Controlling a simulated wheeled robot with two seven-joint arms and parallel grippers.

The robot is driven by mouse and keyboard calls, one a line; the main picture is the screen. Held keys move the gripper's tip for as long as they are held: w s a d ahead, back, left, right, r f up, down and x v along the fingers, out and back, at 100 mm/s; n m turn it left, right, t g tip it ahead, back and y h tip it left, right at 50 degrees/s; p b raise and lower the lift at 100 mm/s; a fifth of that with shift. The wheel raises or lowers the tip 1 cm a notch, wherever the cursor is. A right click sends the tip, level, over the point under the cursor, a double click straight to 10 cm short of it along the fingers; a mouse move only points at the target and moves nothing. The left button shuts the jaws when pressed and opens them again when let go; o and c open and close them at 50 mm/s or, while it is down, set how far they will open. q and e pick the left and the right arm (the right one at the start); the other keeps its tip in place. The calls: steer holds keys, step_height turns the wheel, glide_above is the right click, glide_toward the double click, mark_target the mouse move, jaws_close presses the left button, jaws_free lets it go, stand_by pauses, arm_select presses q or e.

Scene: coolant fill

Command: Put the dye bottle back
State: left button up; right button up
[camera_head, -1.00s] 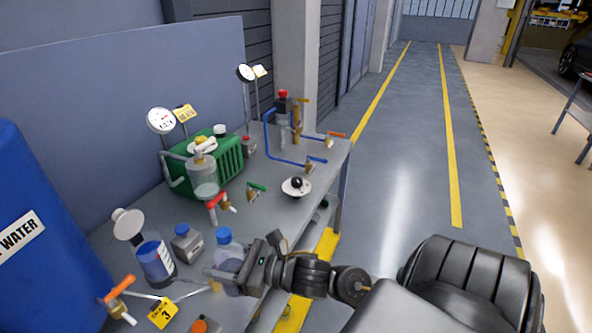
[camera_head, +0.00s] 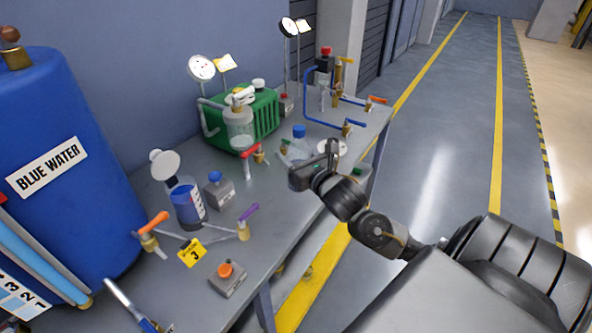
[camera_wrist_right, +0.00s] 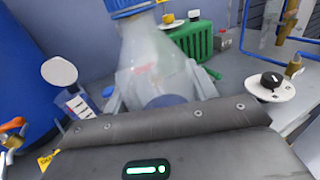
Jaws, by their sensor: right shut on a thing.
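My right gripper (camera_head: 303,172) is shut on a clear bottle with a blue cap (camera_head: 299,144) near the bench's right edge. The bottle also fills the upper middle of the right wrist view (camera_wrist_right: 155,60), with a finger on each side; the cap is cut off at the top. I cannot tell whether its base touches the bench, and no label shows on it. My left gripper is not in view.
A blue tank (camera_head: 70,200) marked BLUE WATER stands at left. Bare bench (camera_head: 275,205) shows centrally.

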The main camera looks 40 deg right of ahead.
steer(key=w+d+f+p, duration=0.3)
steer(key=w+d+f, duration=0.3)
steer(key=f, duration=0.5)
steer(key=shift+w+d+f, duration=0.2)
steer(key=shift+w+d, duration=0.2)
steer(key=shift+w, duration=0.75)
steer(key=shift+f, duration=0.15)
steer(key=o, duration=1.3)
